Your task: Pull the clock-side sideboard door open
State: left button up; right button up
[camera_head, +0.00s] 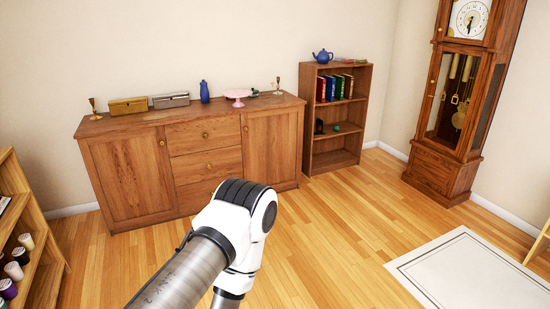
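The wooden sideboard (190,115) stands against the back wall. Its clock-side door (272,148) is the right-hand one, nearer the grandfather clock (462,95), and looks shut. The left-hand door (130,178) also looks shut. Between them are drawers with round brass knobs, the lowest partly hidden behind my arm. A white and grey arm of mine (235,225) rises from the bottom edge in front of the sideboard. No gripper shows at either end of it, so neither gripper is in view.
Candlesticks, boxes, a blue vase (204,92) and a pink cake stand (238,96) sit on the sideboard top. A bookcase (334,150) stands just right of it. A spool rack (42,250) is at far left. The floor before the clock-side door is clear, with a pale rug (470,275) at right.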

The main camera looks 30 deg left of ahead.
aim_at(273, 140)
jog(key=i+u, duration=0.25)
jog(key=i, duration=0.75)
jog(key=i+u, duration=0.15)
jog(key=i, duration=0.4)
jog(key=i+u, duration=0.15)
jog(key=i, duration=0.4)
jog(key=i+l+u, duration=0.15)
jog(key=i, duration=0.4)
jog(key=i+l+u, duration=0.15)
jog(key=i, duration=0.35)
jog(key=i+l+u, duration=0.15)
jog(key=i, duration=0.4)
jog(key=i+l+u, duration=0.15)
jog(key=i+l, duration=0.25)
jog(key=i+l+u, duration=0.15)
jog(key=i+l, duration=0.2)
jog(key=i, duration=0.25)
